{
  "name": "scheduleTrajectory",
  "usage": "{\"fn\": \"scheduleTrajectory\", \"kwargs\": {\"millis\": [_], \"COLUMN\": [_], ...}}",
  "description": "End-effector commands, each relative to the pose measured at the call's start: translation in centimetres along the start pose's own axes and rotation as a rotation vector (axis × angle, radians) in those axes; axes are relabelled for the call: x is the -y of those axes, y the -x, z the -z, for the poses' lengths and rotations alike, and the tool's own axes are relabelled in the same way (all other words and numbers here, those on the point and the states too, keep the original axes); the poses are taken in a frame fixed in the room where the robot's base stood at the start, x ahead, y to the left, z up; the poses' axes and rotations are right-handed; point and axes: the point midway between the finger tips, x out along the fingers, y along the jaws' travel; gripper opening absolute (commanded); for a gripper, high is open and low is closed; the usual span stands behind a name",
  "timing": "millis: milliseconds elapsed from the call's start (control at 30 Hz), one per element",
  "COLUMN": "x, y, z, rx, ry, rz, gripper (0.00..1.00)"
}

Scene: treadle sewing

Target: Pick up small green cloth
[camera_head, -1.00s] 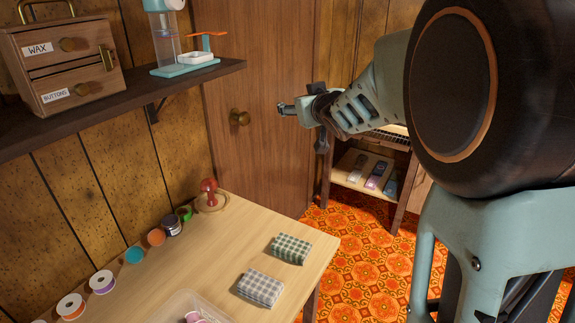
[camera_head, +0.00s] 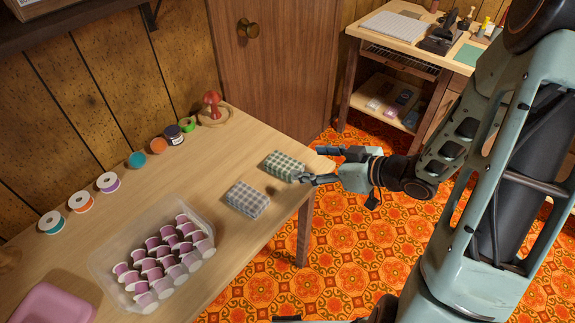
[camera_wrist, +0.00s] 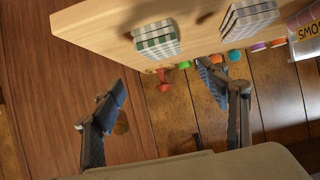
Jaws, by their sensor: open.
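The small green checked cloth (camera_head: 283,166) lies folded on the wooden table near its right end. It also shows in the wrist view (camera_wrist: 157,41), at the top and left of centre. My gripper (camera_head: 308,165) is open and empty, just right of the green cloth in the head view. One finger appears close to the cloth's edge there; I cannot tell whether it touches. In the wrist view the two fingers (camera_wrist: 160,100) are spread wide and the cloth is beyond them, not between them.
A grey checked cloth (camera_head: 246,199) lies beside the green one. A clear bin (camera_head: 110,262) of pink-and-white spools, a pink tray (camera_head: 55,303), several thread rolls and a red pincushion-like piece (camera_head: 212,104) share the table (camera_head: 215,160). A workbench (camera_head: 362,50) stands behind.

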Motion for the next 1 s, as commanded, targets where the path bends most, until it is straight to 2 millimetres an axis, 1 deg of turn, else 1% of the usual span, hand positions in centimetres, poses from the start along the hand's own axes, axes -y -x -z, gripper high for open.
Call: {"fn": "scheduleTrajectory", "kwargs": {"millis": [33,100,200,367,467,600,700,833,1000], "x": [0.2,0.2,0.1,0.1,0.3,0.7,0.7,0.6,0.6], "y": [-1.0,-2.2,-3.7,-4.9,-5.9,-8.0,-9.3,-10.1,-10.1], "z": [-0.2,-0.2,-0.2,-0.2,-0.5,-1.1,-1.0,-0.9,-0.8], "rx": [-0.002,-0.001,0.0,0.0,0.001,0.002,0.001,0.001,0.002], "ry": [0.002,0.001,0.002,0.001,0.0,0.0,0.001,0.002,0.001], "rz": [0.006,0.006,0.003,0.001,0.002,0.002,0.002,-0.001,-0.002], "gripper": [0.68,0.68,0.68,0.68,0.68,0.68,0.68,0.68,0.68]}}
